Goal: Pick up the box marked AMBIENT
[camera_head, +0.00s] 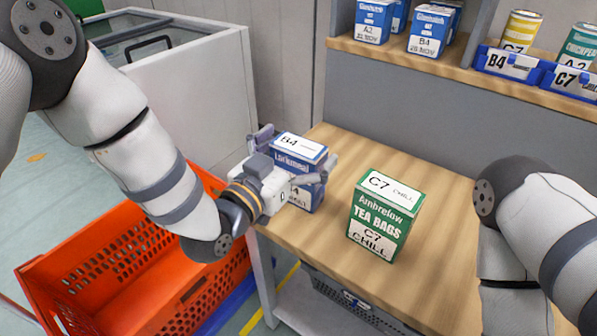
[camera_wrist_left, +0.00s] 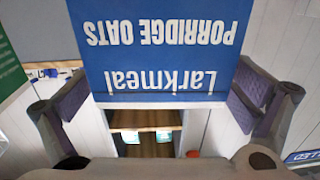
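My left gripper (camera_head: 292,160) is around this box, one finger on each side, and looks open. In the left wrist view the box (camera_wrist_left: 165,60) appears upside down between the finger pads (camera_wrist_left: 163,95); whether the pads touch it is unclear. A green tea bags box (camera_head: 378,218), marked C7 CHILL, stands to the right. My right gripper is out of view.
The wooden table (camera_head: 345,160) has free room behind the boxes. An orange tote (camera_head: 95,275) sits low at the left. A shelf (camera_head: 435,58) at the back holds more blue boxes, cans and blue bins (camera_head: 510,65). A white chest freezer (camera_head: 195,85) stands behind the left arm.

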